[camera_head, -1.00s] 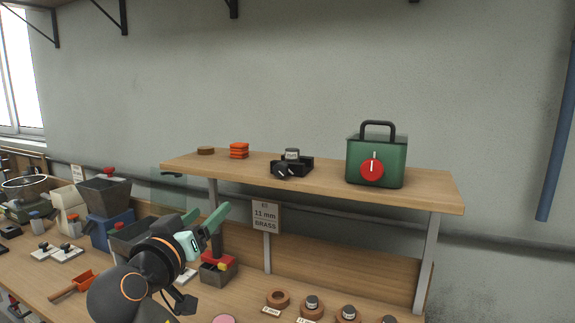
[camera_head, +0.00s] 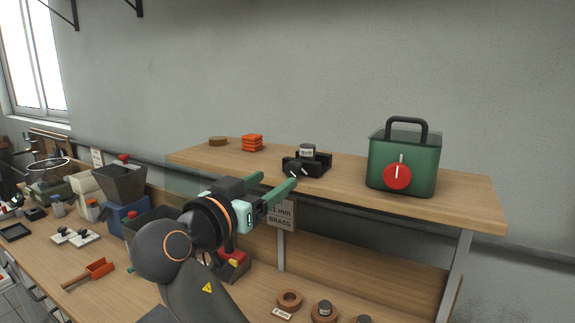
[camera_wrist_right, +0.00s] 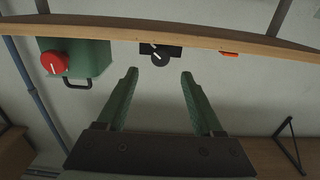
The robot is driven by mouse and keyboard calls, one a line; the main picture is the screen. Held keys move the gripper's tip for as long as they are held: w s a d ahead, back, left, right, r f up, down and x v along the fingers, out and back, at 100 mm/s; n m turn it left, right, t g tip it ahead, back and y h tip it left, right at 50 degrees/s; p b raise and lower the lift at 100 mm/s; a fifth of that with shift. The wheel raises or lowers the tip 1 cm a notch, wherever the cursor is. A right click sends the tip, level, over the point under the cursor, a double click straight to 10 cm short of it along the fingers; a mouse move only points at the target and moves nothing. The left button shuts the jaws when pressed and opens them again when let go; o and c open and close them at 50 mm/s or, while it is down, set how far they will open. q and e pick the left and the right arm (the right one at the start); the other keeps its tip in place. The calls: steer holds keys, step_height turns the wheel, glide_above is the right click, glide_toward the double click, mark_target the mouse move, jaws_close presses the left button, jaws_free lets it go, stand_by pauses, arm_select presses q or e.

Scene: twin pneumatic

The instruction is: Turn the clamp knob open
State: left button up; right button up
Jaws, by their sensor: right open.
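A black clamp (camera_head: 318,168) sits on the raised wooden shelf, with a grey labelled cylinder (camera_head: 306,151) at it. Its dark round knob (camera_head: 296,171) faces the front and carries a white pointer line, tilted. In the right wrist view the knob (camera_wrist_right: 160,59) shows beyond and between my fingertips. My right gripper (camera_head: 279,180) is open and empty, with its green fingers pointing at the shelf, just short of the knob and apart from it. My left gripper is not in view.
A green box (camera_head: 418,165) with a red dial (camera_head: 397,176) stands right of the clamp on the shelf (camera_head: 460,200). Orange blocks (camera_head: 252,142) and a brown disc (camera_head: 218,141) lie to its left. The bench below holds hoppers, a red scoop (camera_head: 98,268) and several rings.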

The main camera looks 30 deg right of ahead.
mark_target(290, 170)
steer(key=p+x, duration=0.1)
steer(key=x, duration=0.5)
steer(key=shift+w+d, duration=0.15)
steer(key=shift+d, duration=0.1)
jaws_close()
